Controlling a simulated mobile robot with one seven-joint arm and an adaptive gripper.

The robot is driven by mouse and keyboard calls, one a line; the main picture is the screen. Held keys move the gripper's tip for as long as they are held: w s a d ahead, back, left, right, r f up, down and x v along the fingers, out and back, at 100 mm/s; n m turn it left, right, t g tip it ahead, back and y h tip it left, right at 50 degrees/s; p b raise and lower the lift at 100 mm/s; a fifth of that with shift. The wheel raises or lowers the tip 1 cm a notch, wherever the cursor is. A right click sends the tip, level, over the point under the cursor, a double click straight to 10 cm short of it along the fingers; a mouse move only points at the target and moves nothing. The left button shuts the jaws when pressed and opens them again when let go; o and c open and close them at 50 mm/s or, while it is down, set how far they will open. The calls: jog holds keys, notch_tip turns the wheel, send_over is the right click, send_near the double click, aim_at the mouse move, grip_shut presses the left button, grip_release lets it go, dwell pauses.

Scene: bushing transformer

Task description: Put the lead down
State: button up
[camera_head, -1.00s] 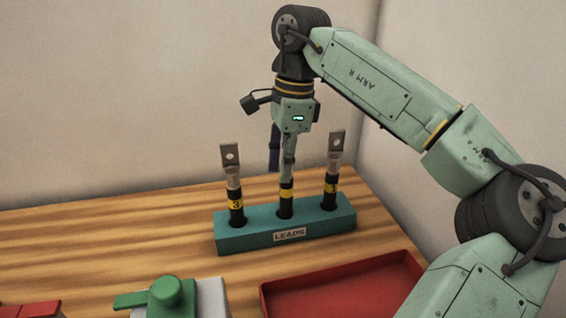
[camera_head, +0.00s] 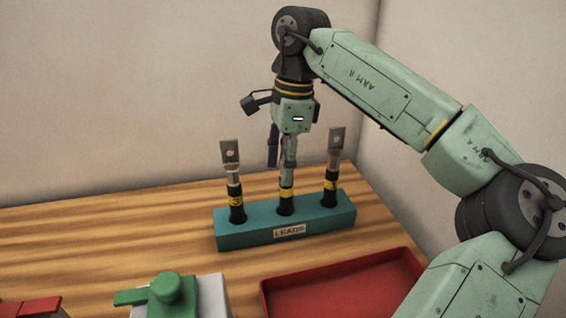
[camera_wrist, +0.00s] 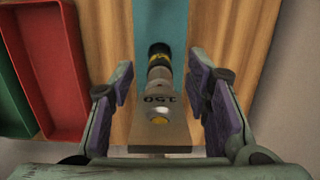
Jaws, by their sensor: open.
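The LEADS holder (camera_head: 235,236) is a teal block on the wooden table with three leads standing in it. The middle lead (camera_head: 286,197) is upright in its slot, its upper part hidden behind my gripper (camera_head: 281,160). In the wrist view my gripper (camera_wrist: 163,108) is open, its purple pads on either side of the middle lead's metal lug (camera_wrist: 158,130), with a gap on each side. The lug is marked 150, and its black and yellow sleeve (camera_wrist: 159,58) shows beyond. The left lead (camera_head: 236,190) and the right lead (camera_head: 333,170) also stand upright.
A red tray (camera_head: 345,280) lies in front of the holder and also shows in the wrist view (camera_wrist: 60,75). A green-handled device (camera_head: 170,293) stands at the front left. Walls close in behind and right. The table left of the holder is clear.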

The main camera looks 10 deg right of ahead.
notch_tip(320, 180, up, 12)
jog(key=d, duration=0.1)
jog(key=shift+d+r, duration=0.15)
jog(key=shift+d, duration=0.05)
dwell(0.4)
